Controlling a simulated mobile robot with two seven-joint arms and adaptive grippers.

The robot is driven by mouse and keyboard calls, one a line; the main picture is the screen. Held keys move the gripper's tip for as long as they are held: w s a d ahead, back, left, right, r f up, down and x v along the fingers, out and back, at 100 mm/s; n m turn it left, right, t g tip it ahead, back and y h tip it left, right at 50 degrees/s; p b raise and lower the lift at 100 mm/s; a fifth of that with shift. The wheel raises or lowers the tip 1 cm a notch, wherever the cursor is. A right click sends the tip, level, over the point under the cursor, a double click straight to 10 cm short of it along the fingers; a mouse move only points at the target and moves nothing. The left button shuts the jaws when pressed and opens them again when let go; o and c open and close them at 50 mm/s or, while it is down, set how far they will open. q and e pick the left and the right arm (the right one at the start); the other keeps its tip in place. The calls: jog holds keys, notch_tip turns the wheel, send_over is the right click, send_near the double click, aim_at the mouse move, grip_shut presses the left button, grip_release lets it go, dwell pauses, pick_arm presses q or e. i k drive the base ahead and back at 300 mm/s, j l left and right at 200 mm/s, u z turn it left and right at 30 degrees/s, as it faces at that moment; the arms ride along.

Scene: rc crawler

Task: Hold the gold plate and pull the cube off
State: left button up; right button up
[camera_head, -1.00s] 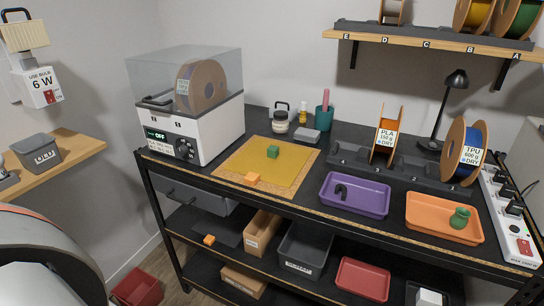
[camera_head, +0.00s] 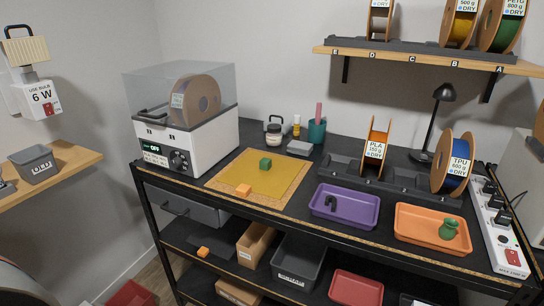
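An orange piece (camera_head: 243,190) sits at the plate's front left edge. I cannot tell how firmly the cube is fixed to the plate. Neither of my grippers shows in the head view.
The white dryer box (camera_head: 188,130) stands left of the plate. Jars (camera_head: 274,136) and a teal cup (camera_head: 317,131) stand behind.

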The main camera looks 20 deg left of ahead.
aim_at(265, 164)
jog(key=l+u, duration=0.45)
jog(key=k+l+u, duration=0.15)
jog(key=u, duration=0.3)
jog(key=l, duration=0.1)
